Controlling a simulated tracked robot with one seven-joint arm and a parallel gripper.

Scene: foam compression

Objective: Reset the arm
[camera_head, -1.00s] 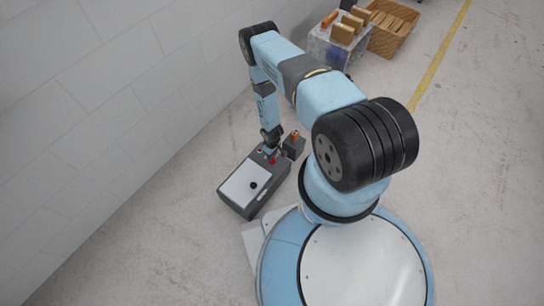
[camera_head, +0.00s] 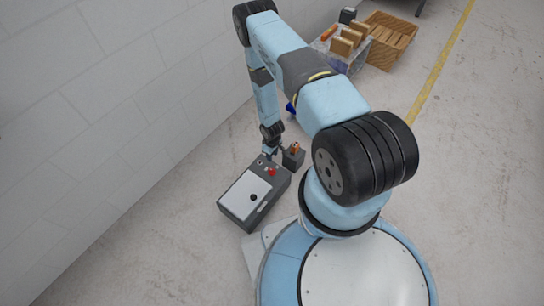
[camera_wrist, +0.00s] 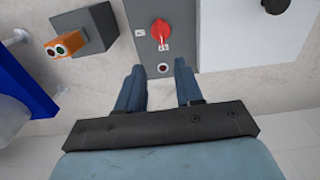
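My blue arm reaches out and down in the head view, with my gripper (camera_head: 268,149) just above the far end of a grey control box (camera_head: 236,217). In the wrist view my gripper (camera_wrist: 157,72) has its two blue fingers apart, with nothing between them. The box (camera_wrist: 180,50) lies beyond the fingertips there. A red rotary knob (camera_wrist: 161,31) sits on its panel, and a small dark round button (camera_wrist: 163,68) is nearer the fingertips. The red knob (camera_head: 271,172) also shows in the head view. I cannot tell whether the fingers touch the box.
A small dark box (camera_head: 293,157) with an orange part (camera_wrist: 62,44) stands beside the control box. A blue object (camera_wrist: 20,85) is at the left in the wrist view. A crate (camera_head: 390,38) and a loaded table are at the back. A block wall (camera_head: 110,90) bounds the left.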

